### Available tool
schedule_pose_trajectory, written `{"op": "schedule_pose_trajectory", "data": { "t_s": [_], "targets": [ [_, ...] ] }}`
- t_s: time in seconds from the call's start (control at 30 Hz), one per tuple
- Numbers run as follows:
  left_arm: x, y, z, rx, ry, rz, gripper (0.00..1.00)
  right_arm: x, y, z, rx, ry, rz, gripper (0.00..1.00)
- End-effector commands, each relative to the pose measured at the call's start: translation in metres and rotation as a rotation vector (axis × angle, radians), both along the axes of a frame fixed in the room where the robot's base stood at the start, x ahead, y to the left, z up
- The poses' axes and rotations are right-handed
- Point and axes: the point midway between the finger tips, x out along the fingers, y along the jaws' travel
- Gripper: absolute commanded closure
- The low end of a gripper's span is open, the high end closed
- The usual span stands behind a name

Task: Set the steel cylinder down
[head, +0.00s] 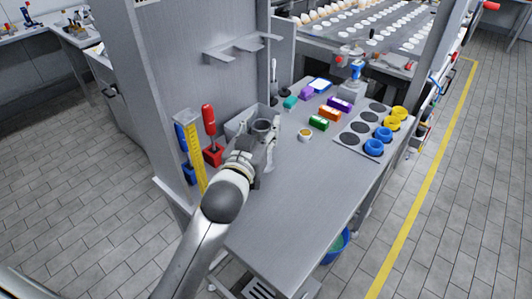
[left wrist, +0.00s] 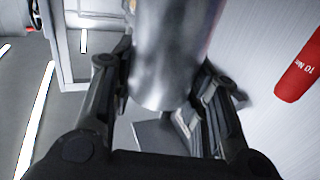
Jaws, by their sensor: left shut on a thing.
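The steel cylinder (head: 262,126) is a shiny grey tube with a dark open top, upright near the back of the grey bench (head: 290,215). My left gripper (head: 266,142) is shut on it. In the left wrist view the cylinder (left wrist: 170,50) stands between the two dark fingers of my left gripper (left wrist: 165,92), and its lower end shows. I cannot tell whether it touches the surface below. My right gripper is not in view.
A grey bin (head: 234,127) is close behind the cylinder. The bench front is clear.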

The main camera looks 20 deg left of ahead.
Motion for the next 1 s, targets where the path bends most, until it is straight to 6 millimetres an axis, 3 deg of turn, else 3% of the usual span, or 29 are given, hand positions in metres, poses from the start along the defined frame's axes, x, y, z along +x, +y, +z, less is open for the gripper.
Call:
{"op": "schedule_pose_trajectory", "data": {
  "t_s": [0.1, 0.23, 0.43, 0.6, 0.93, 0.97, 1.0],
  "targets": [
    [0.0, 0.0, -0.016, 0.001, -0.005, -0.001, 1.0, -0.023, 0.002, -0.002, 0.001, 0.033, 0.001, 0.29],
    [0.0, 0.0, -0.026, -0.001, -0.007, -0.001, 1.0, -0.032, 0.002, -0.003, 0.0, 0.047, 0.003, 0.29],
    [0.0, 0.0, -0.053, 0.0, -0.004, 0.0, 1.0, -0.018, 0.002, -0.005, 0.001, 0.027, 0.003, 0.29],
    [0.0, 0.0, -0.061, -0.001, -0.008, -0.002, 1.0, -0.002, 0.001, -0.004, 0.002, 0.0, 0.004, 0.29],
    [0.0, 0.0, -0.065, -0.001, -0.008, -0.002, 1.0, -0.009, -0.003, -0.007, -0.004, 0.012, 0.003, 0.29],
    [0.0, 0.0, -0.066, 0.0, -0.003, -0.002, 0.54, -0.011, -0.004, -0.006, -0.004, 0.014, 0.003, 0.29],
    [0.0, 0.0, -0.066, 0.0, -0.002, -0.002, 0.49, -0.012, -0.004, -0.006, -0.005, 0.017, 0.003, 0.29]
  ]
}}
